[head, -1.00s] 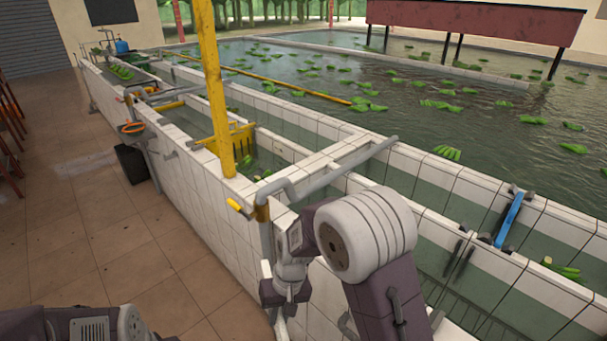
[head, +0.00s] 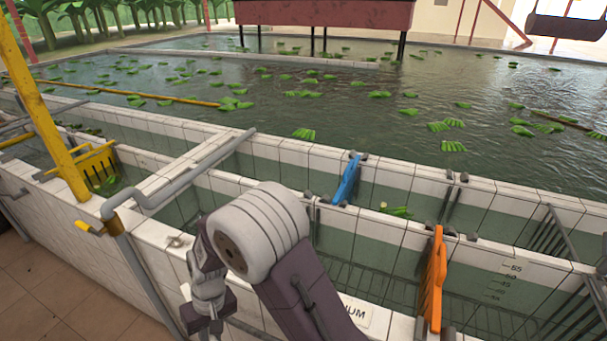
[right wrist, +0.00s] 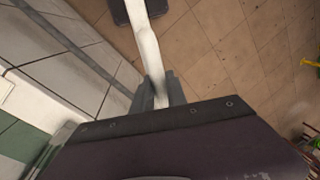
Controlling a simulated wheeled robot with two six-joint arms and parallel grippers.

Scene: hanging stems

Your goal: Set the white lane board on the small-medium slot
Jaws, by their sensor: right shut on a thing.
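My right gripper (head: 205,327) is low in front of the tiled tank wall in the head view. In the right wrist view the right gripper (right wrist: 160,92) is shut on the white lane board (right wrist: 148,52), which shows as a narrow pale strip over the floor tiles. In the head view the board is mostly out of sight below the gripper. A blue board (head: 347,180) and an orange board (head: 433,280) stand in the tank lanes. Empty dark slot brackets (head: 450,196) sit on the wall right of the blue board. My left gripper is out of view.
A partly hidden sign ending in "UM" (head: 356,311) is on the near wall. A grey pipe (head: 180,183) and a yellow post (head: 45,110) stand to the left. Tiled walls (head: 500,195) divide the lanes. Green bananas (head: 397,211) float in the water.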

